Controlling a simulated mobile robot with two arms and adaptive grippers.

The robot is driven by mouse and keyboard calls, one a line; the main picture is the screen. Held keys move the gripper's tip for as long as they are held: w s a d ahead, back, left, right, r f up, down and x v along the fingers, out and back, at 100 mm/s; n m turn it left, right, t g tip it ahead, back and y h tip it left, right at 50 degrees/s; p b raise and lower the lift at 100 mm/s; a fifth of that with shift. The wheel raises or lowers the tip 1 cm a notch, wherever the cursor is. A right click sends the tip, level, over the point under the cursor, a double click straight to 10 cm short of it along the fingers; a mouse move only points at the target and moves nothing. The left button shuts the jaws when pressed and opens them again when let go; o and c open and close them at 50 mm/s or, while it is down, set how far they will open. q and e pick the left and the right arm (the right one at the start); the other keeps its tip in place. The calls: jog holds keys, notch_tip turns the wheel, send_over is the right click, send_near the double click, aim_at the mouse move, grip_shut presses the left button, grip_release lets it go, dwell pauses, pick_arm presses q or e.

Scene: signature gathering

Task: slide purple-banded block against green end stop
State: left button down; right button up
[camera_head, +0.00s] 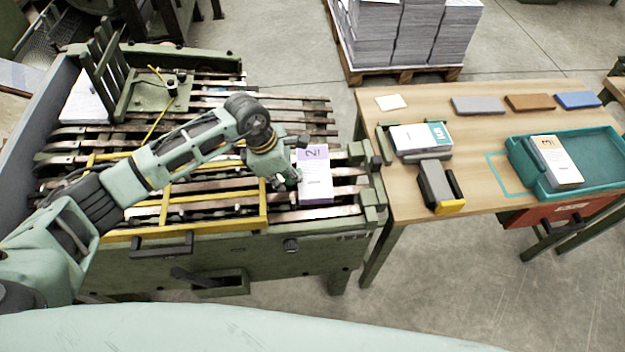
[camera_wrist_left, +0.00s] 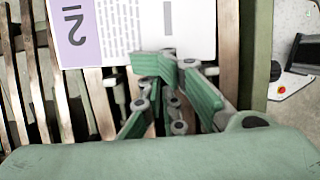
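The purple-banded block (camera_head: 316,185), white with a purple band marked 2, lies flat on the slatted bed near its right end. It also fills the top of the left wrist view (camera_wrist_left: 130,30). The green end stop (camera_head: 371,188) stands to the right of the block, with a gap of bare slats between. My left gripper (camera_head: 291,177) is low at the block's left side. In the left wrist view its fingers (camera_wrist_left: 172,72) are drawn together at the block's edge, empty between them. Whether they touch it is unclear. My right gripper is out of view.
A wooden table (camera_head: 465,190) right of the bed bears a teal-banded block (camera_head: 420,137), a teal tray (camera_head: 600,165) with another block (camera_head: 557,165), and a grey-yellow tool (camera_head: 440,187). A yellow frame (camera_head: 165,205) lies across the bed left of my gripper.

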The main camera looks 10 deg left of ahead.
aim_at(310, 178)
pick_arm(q)
jog(key=shift+w+d+f+b, duration=0.1)
jog(key=shift+w+d+b, duration=0.25)
jog(key=shift+d, duration=0.75)
jog(key=shift+w+d+r+b, duration=0.1)
jog(key=shift+w+d+b, duration=0.3)
jog(key=shift+d, duration=0.65)
jog(key=shift+w+d+f+b, duration=0.15)
jog(key=shift+d+b, duration=0.35)
jog(key=shift+d, duration=0.6)
jog(key=shift+a, duration=0.1)
jog(key=shift+a, duration=0.1)
jog(key=shift+s+a, duration=0.2)
jog(key=shift+a, duration=0.3)
jog(key=shift+r+p, duration=2.05)
jog(key=shift+r, duration=1.6)
